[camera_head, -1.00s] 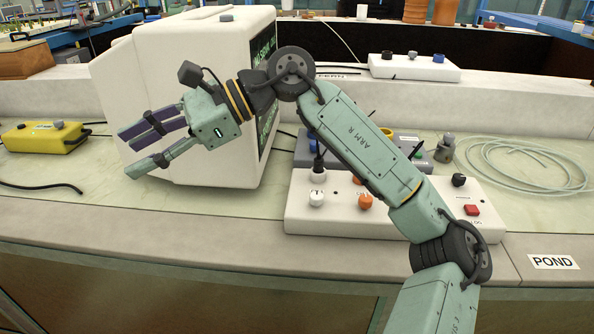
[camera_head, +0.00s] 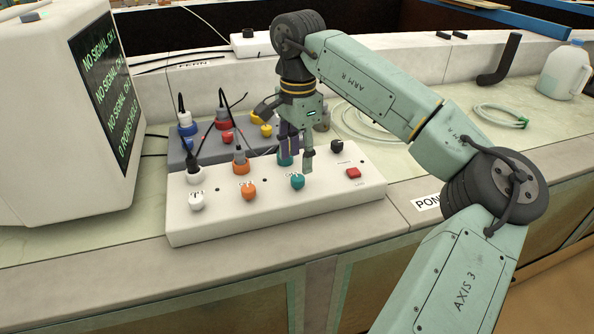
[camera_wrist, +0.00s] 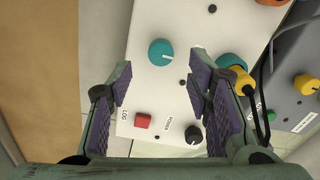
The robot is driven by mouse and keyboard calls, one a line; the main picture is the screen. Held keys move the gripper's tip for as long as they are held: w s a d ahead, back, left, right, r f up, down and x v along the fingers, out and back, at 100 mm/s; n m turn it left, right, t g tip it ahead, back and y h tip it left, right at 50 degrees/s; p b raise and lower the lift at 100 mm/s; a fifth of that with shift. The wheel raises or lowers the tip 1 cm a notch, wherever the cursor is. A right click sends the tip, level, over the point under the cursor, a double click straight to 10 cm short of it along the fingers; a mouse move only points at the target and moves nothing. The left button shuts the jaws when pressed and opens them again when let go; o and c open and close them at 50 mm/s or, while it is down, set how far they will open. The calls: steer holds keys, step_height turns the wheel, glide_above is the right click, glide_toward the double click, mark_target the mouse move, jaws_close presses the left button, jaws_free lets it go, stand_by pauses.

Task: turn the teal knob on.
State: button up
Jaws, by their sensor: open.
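The teal knob (camera_head: 297,181) sits at the front of a white control box (camera_head: 225,214), to the right of an orange knob and a white knob. In the wrist view the teal knob (camera_wrist: 161,52) has a pale pointer line and lies ahead of my fingertips, roughly between them. My gripper (camera_head: 296,163) points down above the box, just behind the teal knob in the head view. Its jaws (camera_wrist: 158,75) are apart and empty. A second teal part (camera_head: 284,157), a socket or plug, is partly hidden behind my fingers.
A red button (camera_head: 353,173) and a black knob (camera_head: 337,146) are at the box's right end. Cabled plugs, including an orange one (camera_head: 240,163), stand behind the knobs. A monitor (camera_head: 60,120) is at left. Coiled hose (camera_head: 355,120) lies behind.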

mark_target(297, 178)
steer(key=shift+f, duration=2.6)
steer(key=shift+a, duration=0.1)
steer(key=shift+c, duration=0.6)
jaws_close()
